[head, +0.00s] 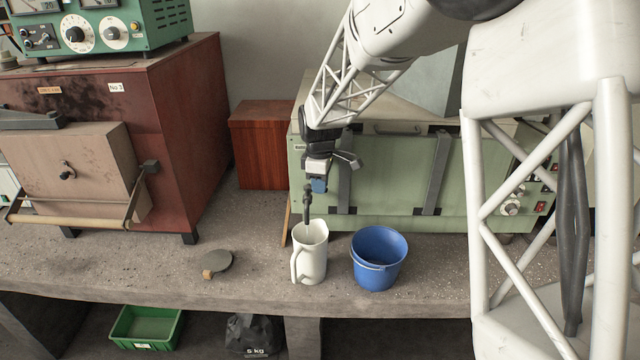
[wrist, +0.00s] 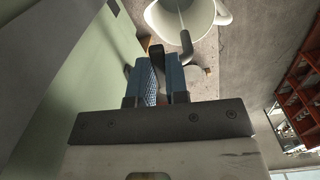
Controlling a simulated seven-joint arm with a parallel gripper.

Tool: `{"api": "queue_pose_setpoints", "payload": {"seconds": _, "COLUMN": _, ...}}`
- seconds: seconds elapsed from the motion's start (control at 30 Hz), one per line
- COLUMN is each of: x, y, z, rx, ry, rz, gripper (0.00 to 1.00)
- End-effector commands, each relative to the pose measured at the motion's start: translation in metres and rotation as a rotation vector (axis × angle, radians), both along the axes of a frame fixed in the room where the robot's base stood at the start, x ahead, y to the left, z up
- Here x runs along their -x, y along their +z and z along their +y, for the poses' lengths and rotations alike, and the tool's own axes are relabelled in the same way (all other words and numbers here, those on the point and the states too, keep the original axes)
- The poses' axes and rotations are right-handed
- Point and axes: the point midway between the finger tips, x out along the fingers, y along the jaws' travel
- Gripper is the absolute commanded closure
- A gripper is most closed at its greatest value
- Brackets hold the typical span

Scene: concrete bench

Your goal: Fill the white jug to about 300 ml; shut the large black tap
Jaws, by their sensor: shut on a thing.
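The white jug (head: 311,262) stands upright on the bench beneath the large black tap (head: 307,208). In the wrist view the jug (wrist: 158,20) is at the top, and the tap's spout (wrist: 186,46) reaches over its mouth. A thin pale streak runs from the spout into the jug and looks like running water. The level in the jug cannot be made out. My gripper (head: 319,184) is at the top of the tap. In the wrist view its blue-padded fingers (wrist: 162,76) are shut on the tap's dark lever (wrist: 157,55).
A blue bucket (head: 379,262) stands just right of the jug. A green cabinet (head: 390,180) is close behind the tap. Bare bench lies between disc and jug.

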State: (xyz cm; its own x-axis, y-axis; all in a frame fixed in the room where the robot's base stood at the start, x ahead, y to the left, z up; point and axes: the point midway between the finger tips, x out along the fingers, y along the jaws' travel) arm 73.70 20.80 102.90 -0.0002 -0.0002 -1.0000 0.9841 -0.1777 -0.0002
Motion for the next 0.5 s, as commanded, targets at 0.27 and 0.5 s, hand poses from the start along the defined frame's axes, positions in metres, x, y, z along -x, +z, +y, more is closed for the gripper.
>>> {"api": "queue_pose_setpoints", "payload": {"seconds": 0.27, "x": 0.0, "y": 0.0002, "z": 0.0002, "rx": 0.0, "ry": 0.001, "rz": 0.0, "gripper": 0.6}}
{"api": "queue_pose_setpoints", "payload": {"seconds": 0.5, "x": -0.0001, "y": 0.0009, "z": 0.0002, "rx": 0.0, "ry": 0.001, "rz": -0.001, "gripper": 0.6}}
